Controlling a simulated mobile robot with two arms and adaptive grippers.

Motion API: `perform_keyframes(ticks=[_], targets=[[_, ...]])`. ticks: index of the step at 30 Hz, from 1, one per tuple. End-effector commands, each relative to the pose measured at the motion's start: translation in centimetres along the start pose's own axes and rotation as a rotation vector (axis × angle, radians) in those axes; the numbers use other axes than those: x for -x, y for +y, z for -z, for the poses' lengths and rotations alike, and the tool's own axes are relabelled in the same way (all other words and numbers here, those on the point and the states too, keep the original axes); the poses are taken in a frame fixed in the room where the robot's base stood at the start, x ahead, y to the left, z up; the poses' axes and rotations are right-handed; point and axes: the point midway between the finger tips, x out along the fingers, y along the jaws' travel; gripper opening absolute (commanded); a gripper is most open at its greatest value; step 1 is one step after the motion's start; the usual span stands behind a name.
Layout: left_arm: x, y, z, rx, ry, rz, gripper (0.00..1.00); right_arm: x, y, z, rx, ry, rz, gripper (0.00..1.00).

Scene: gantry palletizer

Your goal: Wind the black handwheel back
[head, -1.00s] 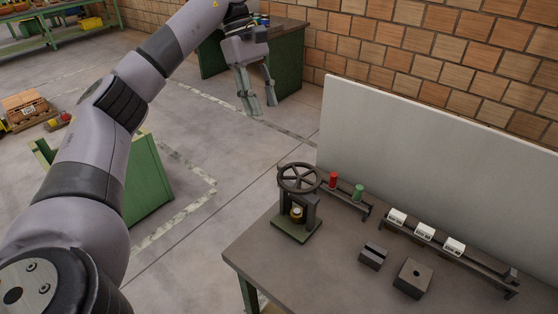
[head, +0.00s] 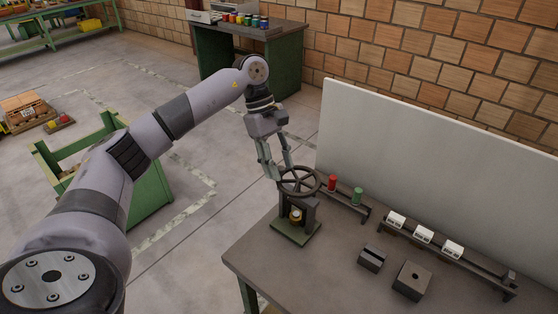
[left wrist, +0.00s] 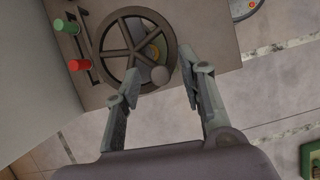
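The black handwheel (head: 299,181) lies flat on top of a small dark press with a green base (head: 294,232) at the table's back left corner. It also shows in the left wrist view (left wrist: 132,47), with spokes and a round grey knob (left wrist: 160,75) at its rim. My left gripper (head: 280,172) is at the far left side of the wheel, pointing down. Its two fingers are apart, with the knob between the fingertips in the left wrist view; I cannot tell whether they touch it. A yellowish round piece (head: 296,215) sits under the wheel. My right gripper is not in view.
A red cylinder (head: 332,183) and a green cylinder (head: 358,195) stand on a rack just right of the wheel. White blocks (head: 424,235) sit on a rail, with dark blocks (head: 412,281) in front. A pale panel (head: 430,150) stands behind. The table's front left is bare.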

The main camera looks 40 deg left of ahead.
Motion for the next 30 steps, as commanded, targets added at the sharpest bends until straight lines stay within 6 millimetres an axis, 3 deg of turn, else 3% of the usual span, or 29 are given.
perform_keyframes(ticks=[6, 22, 30], targets=[[-0.03, 0.00, 0.01, 0.000, 0.000, 0.000, 0.36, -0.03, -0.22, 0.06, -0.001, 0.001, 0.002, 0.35], [0.01, 0.01, 0.01, 0.000, 0.000, 0.000, 0.01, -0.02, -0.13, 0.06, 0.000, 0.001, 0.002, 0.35], [0.00, 0.00, 0.00, 0.002, 0.000, -0.001, 0.00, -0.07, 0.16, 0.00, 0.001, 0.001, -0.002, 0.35]])
